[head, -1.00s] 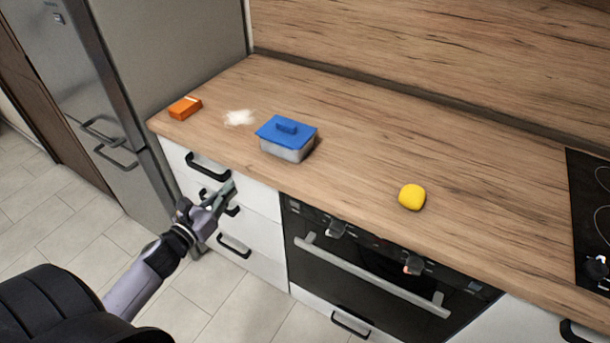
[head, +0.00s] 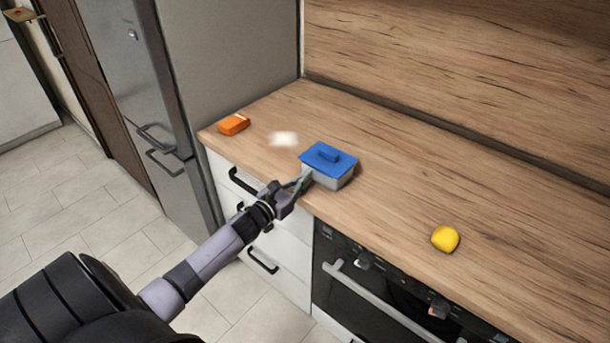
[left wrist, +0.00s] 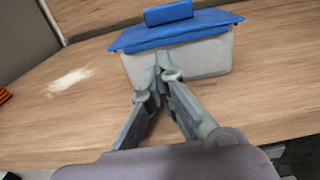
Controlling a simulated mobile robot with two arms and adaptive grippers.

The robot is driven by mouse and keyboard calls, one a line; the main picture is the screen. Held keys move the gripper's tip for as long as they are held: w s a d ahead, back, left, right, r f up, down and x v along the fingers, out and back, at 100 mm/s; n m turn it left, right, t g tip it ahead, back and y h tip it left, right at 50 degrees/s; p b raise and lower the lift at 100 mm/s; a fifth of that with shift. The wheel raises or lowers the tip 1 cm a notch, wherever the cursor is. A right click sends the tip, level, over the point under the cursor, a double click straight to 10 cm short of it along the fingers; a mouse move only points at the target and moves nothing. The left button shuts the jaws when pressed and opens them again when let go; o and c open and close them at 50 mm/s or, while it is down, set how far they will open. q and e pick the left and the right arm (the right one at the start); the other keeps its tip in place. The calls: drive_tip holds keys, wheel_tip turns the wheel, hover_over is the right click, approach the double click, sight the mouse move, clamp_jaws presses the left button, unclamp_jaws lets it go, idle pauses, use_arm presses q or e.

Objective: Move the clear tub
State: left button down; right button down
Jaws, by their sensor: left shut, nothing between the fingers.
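The clear tub (head: 330,178) has a blue lid with a raised handle (head: 328,156) and stands upright on the wooden counter near its front edge. It also fills the upper middle of the left wrist view (left wrist: 190,60). My left gripper (head: 306,174) is at the tub's front left side, with its fingertips (left wrist: 161,72) together and empty. The tips overlap the tub's near wall in the left wrist view; I cannot tell whether they touch it. My right gripper is not in view.
A white powdery patch (head: 284,139) lies left of the tub, and an orange box (head: 234,124) lies beyond it. A yellow rounded object (head: 445,239) sits to the right. The counter (head: 400,185) between tub and yellow object is clear. A fridge (head: 235,55) stands at the left.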

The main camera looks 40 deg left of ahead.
sight(313, 178)
use_arm(q)
drive_tip(key=shift+w+d, duration=0.1)
drive_tip(key=shift+w, duration=0.25)
drive_tip(key=shift+w+f, duration=0.1)
drive_tip(key=w+b, duration=0.2)
drive_tip(key=w, duration=0.1)
drive_tip(key=shift+w+d+f+b, duration=0.1)
drive_tip(key=shift+w+d+b, duration=0.05)
drive_tip(key=shift+b, duration=0.25)
drive_tip(key=shift+w, duration=0.25)
drive_tip(key=shift+s+r, duration=0.15)
drive_tip(key=shift+r, duration=0.05)
drive_tip(key=shift+f, duration=0.1)
